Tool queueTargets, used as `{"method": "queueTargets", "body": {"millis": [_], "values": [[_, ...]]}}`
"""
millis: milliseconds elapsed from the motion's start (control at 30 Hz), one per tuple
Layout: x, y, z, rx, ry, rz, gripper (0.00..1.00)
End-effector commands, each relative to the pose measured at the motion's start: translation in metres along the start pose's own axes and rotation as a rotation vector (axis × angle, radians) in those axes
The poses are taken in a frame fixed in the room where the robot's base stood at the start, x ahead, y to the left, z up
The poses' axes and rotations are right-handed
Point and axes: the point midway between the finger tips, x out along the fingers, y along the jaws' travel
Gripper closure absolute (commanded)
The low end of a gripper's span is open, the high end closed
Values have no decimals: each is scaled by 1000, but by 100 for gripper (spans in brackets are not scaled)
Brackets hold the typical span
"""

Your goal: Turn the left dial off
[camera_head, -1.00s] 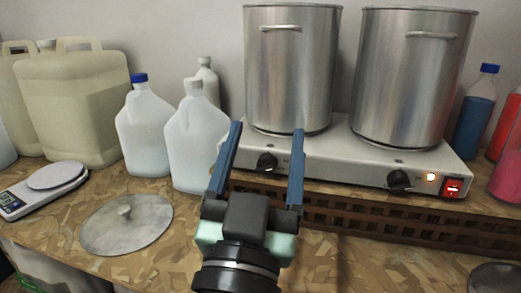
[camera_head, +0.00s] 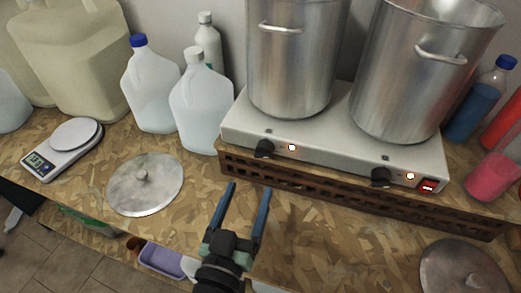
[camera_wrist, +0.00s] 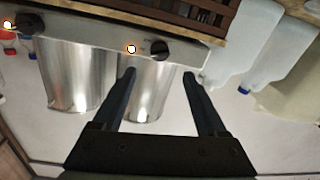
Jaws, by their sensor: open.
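The left dial (camera_head: 264,148) is a black knob on the front face of the white two-burner hot plate (camera_head: 335,150). A small lit light (camera_head: 292,147) glows just right of it. The dial's exact angle is too small to read. My gripper (camera_head: 249,188) is open and empty, its two blue fingers pointing toward the hot plate, apart from the dial. The wrist view is upside down; there the left dial (camera_wrist: 160,50) shows just beyond and between the open fingertips (camera_wrist: 159,73), with the lit light (camera_wrist: 131,48) beside it.
The right dial (camera_head: 381,177) has a lit light (camera_head: 410,176) and a red switch (camera_head: 427,186). Steel pots (camera_head: 290,60) stand on both burners. A brown slatted stand (camera_head: 330,190) supports the hot plate. White jugs (camera_head: 200,110) stand left; a lid (camera_head: 145,185) lies on the worktop.

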Motion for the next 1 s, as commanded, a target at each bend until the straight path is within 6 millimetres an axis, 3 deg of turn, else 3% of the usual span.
{"method": "queueTargets", "body": {"millis": [200, 500, 933, 1000], "values": [[46, 2, -6, 0, 1, 3, 25], [86, 1, -2, -1, 1, 2, 25], [95, 1, 0, 1, 0, 2, 25], [95, 1, 0, 1, 0, 2, 34]]}}
